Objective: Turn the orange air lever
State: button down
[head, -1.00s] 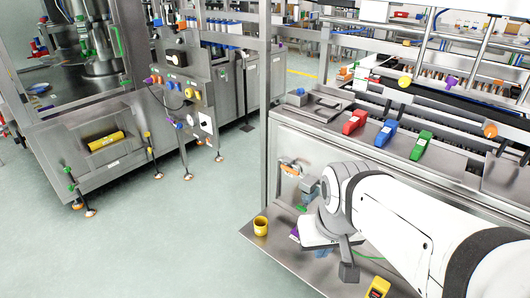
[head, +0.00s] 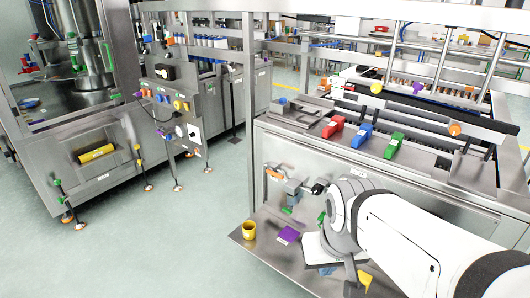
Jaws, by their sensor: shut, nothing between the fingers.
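The orange air lever (head: 274,174) is on the front panel of the right-hand machine, below its top edge. It shows small, beside grey fittings (head: 291,186), and its exact angle is hard to make out. My white and grey arm covers the panel to the right and part of the shelf below.
A yellow cup (head: 249,230) and a purple block (head: 288,234) stand on the low metal shelf (head: 262,247). Red (head: 333,127), blue (head: 361,134) and green (head: 394,145) blocks sit on the machine's top edge. The floor at left is clear.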

aim_at(270, 171)
jog(key=i, duration=1.25)
jog(key=u, duration=0.05)
